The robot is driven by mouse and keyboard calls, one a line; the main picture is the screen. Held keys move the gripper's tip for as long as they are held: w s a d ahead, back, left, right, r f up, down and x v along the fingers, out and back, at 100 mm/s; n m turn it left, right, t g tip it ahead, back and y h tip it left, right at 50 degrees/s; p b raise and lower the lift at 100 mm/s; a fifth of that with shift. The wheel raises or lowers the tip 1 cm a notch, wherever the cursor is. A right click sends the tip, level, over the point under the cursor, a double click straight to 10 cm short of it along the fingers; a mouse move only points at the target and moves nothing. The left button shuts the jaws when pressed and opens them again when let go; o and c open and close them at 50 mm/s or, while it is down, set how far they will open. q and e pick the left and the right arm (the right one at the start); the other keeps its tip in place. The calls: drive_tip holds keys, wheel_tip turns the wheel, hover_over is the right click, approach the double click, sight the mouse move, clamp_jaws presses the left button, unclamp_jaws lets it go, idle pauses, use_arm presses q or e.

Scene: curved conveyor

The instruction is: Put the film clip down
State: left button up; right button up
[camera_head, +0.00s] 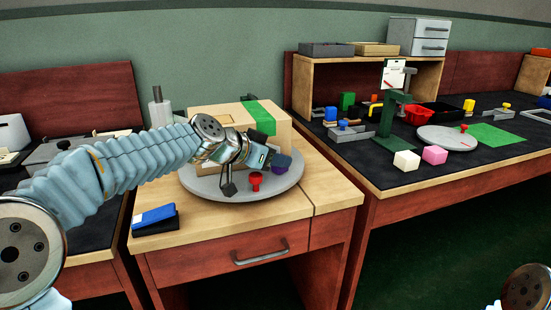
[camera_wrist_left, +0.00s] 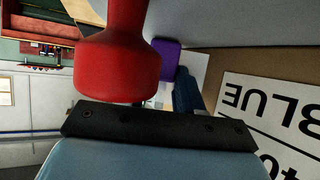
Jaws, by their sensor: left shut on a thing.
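A small purple piece (camera_head: 282,161), which I take for the film clip, is at the tip of my left gripper (camera_head: 272,158), low over the round grey plate (camera_head: 225,193). In the left wrist view the purple piece (camera_wrist_left: 165,59) meets a dark blue finger, and the gripper is shut on it. I cannot tell whether it touches the plate. A red knob-shaped thing (camera_head: 256,180) stands on the plate just in front of the gripper. It looms large in the left wrist view (camera_wrist_left: 118,62) and hides part of the scene. My right gripper is out of view.
A cardboard box (camera_head: 217,113) with green tape stands behind the plate; its label (camera_wrist_left: 270,105) reads BLUE. The right bench holds white (camera_head: 407,160) and pink (camera_head: 435,154) blocks and another round plate.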

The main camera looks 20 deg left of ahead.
use_arm(q)
drive_tip(key=shift+f+b, duration=0.25)
drive_tip(key=shift+b, duration=0.05)
drive_tip(key=o, duration=0.7)
drive_tip(key=shift+r, duration=0.1)
drive_tip(key=shift+o, duration=0.2)
drive_tip(key=shift+r+p, duration=0.2)
drive_tip(key=shift+p, duration=0.15)
drive_tip(key=v, duration=1.2)
drive_tip(key=shift+b, duration=0.4)
